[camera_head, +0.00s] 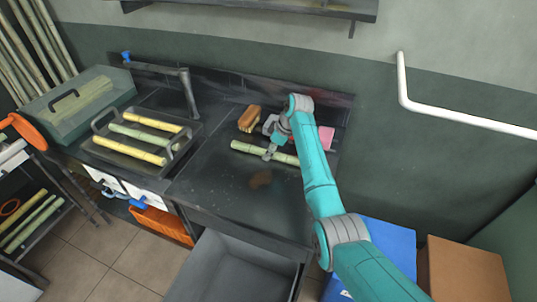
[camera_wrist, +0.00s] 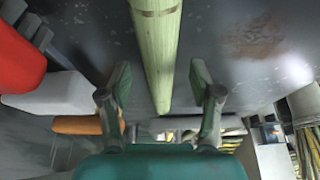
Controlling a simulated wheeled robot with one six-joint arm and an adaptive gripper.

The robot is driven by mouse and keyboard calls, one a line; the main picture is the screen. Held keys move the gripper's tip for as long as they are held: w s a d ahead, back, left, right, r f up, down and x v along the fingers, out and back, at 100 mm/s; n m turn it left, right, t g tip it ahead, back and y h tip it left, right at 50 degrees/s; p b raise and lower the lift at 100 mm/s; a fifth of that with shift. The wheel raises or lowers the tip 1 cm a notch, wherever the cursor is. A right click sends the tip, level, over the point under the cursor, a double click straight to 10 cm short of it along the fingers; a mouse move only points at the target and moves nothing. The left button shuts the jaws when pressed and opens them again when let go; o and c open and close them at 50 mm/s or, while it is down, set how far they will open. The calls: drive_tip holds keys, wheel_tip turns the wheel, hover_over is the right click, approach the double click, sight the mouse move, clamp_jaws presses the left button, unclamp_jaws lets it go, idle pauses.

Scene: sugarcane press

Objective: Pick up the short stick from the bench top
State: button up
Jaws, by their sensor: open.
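The short stick is a pale green cane piece (camera_head: 247,147) lying on the dark bench top (camera_head: 225,185), right of the tray. In the wrist view the stick (camera_wrist: 157,45) runs from the top edge down between my fingers, with a brown ring near the top. My gripper (camera_head: 270,151) is over the stick's middle and hides part of it. In the wrist view my gripper (camera_wrist: 159,85) is open, with one finger on each side of the stick and visible gaps between.
A brown brush (camera_head: 249,118) lies behind the stick, and a pink item (camera_head: 326,138) is to its right. A black tray (camera_head: 112,157) with green and yellow sticks stands left, near a tap (camera_head: 188,95). The bench is clear in front of the stick except for a brown stain.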

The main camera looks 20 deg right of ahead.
drive_tip(key=shift+w+a+f, duration=0.15)
drive_tip(key=shift+w+f, duration=0.05)
drive_tip(key=shift+f, duration=0.4)
clamp_jaws()
